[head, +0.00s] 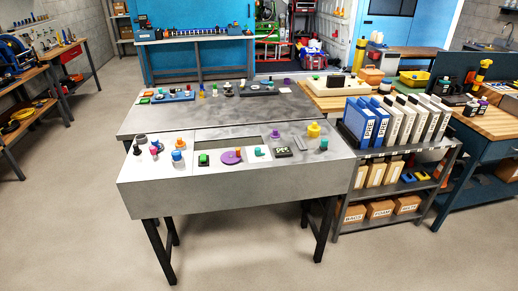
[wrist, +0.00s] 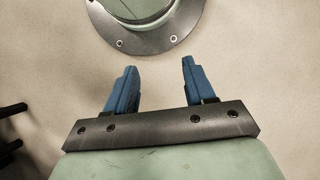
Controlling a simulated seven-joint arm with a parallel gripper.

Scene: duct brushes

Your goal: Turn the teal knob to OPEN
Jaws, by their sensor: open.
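The grey console (head: 150,200) stands at the front of the bench in the head view. Small teal parts sit on its top: one on a pale plate (head: 259,152) right of the middle, and another teal piece (head: 323,145) further right. I cannot tell which is the teal knob, and no OPEN mark or knob setting is readable at this size. My gripper (wrist: 155,85) shows in the wrist view with its two blue fingers apart and nothing between them. Bare beige floor lies behind the fingers. My gripper is not visible in the head view, and no console control shows in the wrist view.
Other controls crowd the console: a purple disc (head: 231,157), a green button (head: 203,160), a yellow knob (head: 314,130) and a blue knob (head: 178,156). A rectangular recess lies behind the middle ones. A shelf with binders (head: 395,120) stands at right. Floor in front is clear.

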